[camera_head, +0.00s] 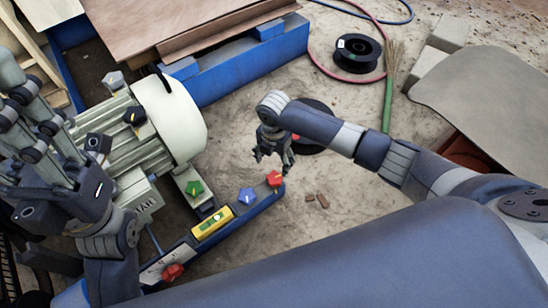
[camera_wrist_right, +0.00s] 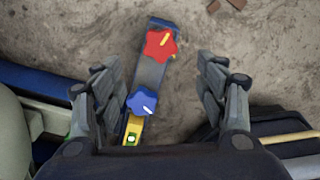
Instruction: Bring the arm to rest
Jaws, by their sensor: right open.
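My right arm (camera_head: 345,137) reaches in from the right, over the sandy ground. Its gripper (camera_head: 272,158) hangs down, open and empty, just above and left of the far end of the blue rail. In the right wrist view the open fingers (camera_wrist_right: 160,75) stand on either side of the rail end, with a red star knob (camera_wrist_right: 160,44) and a blue star knob (camera_wrist_right: 142,102) between them in the picture. The red knob (camera_head: 274,179) also shows in the head view.
The blue rail (camera_head: 262,205) also carries a yellow level (camera_head: 212,223) and another red knob (camera_head: 172,272). A motor (camera_head: 160,120) stands at the left, beside my left arm. A black spool (camera_head: 358,53), a broom (camera_head: 389,85) and hoses lie behind.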

